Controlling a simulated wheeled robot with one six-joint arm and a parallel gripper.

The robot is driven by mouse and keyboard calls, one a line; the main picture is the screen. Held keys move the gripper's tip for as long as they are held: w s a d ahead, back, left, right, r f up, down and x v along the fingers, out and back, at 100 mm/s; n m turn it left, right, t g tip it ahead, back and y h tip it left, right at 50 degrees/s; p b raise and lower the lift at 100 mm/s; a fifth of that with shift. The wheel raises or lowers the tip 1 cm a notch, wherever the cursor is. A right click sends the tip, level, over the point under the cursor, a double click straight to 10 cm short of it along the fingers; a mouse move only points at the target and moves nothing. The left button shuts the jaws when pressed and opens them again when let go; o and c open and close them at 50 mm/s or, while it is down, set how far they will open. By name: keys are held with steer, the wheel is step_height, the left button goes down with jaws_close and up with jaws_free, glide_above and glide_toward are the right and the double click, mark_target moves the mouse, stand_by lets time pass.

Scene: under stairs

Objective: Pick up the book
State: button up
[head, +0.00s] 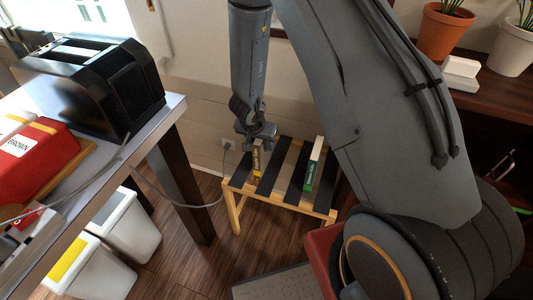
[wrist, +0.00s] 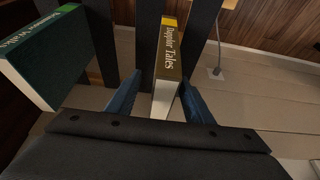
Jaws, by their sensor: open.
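A brown book with a yellow band, titled "Dappler Tales" (wrist: 168,60), stands upright on a small slatted bench (head: 238,187). In the wrist view it sits between the two blue fingers of my gripper (wrist: 155,100), with a gap visible on its left side. My gripper (head: 257,140) is open and comes down from above over this book, which shows as a thin upright spine (head: 257,165) in the head view. A green book (head: 313,165) stands on the right part of the bench; it also shows at the left of the wrist view (wrist: 45,55). The gripper partly hides the brown book's top.
A table with a black toaster (head: 95,85) and a red bag (head: 35,155) stands at the left. White bins (head: 125,225) are on the floor below. A cable (head: 190,204) runs to a wall socket (head: 228,144) near the bench. A shelf with potted plants (head: 440,35) is at the right.

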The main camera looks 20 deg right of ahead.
steer(key=x, duration=0.6)
steer(key=shift+w+a, duration=0.15)
steer(key=shift+a, duration=0.05)
steer(key=shift+c, duration=0.2)
jaws_close()
step_height(320, 180, up, 10)
steer(key=shift+r+p, duration=0.1)
steer(key=shift+p, duration=0.9)
